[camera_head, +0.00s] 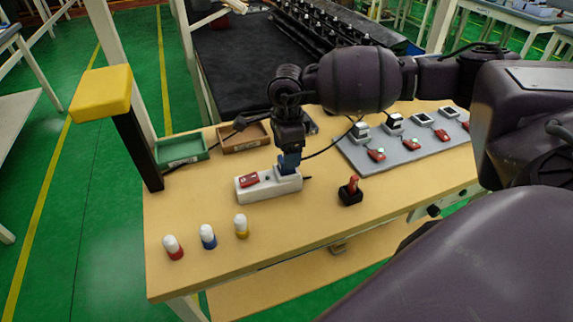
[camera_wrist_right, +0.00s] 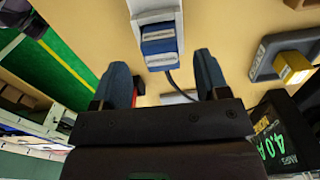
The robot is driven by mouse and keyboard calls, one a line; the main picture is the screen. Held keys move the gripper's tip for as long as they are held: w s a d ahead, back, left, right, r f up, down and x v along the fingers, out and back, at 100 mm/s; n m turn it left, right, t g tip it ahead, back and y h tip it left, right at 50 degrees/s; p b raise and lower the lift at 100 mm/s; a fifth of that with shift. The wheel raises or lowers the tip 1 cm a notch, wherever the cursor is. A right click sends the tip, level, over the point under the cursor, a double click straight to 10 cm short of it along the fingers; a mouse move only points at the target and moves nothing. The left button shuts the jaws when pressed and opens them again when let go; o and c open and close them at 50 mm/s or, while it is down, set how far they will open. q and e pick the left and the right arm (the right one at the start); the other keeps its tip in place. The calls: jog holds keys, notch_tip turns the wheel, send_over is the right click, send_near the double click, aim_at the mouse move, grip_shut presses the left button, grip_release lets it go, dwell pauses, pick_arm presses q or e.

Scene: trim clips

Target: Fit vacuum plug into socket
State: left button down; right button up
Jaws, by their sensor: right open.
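The white socket block (camera_head: 262,188) lies on the wooden table, with a red part (camera_head: 249,180) on its left half. A blue plug (camera_wrist_right: 160,42) with light bands sits at the white block's end in the right wrist view, with a dark cord running from it. How deep it is seated cannot be told. My right gripper (camera_head: 289,158) points down over the block's right end; in the right wrist view (camera_wrist_right: 162,72) its blue fingers are apart, and the plug lies beyond the gap between them. In the head view the gripper largely hides the plug. My left gripper is out of view.
Red, blue and yellow white-topped bottles (camera_head: 208,236) stand at the front left. A black base with a red handle (camera_head: 351,190) stands to the right. A grey board (camera_head: 397,146) with several devices, a green tray (camera_head: 181,148) and a brown tray (camera_head: 243,138) lie behind.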

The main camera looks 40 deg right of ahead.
jog(key=shift+w+f, duration=0.1)
jog(key=shift+f, duration=1.35)
jog(key=c, duration=1.1)
jog(key=shift+r, duration=0.15)
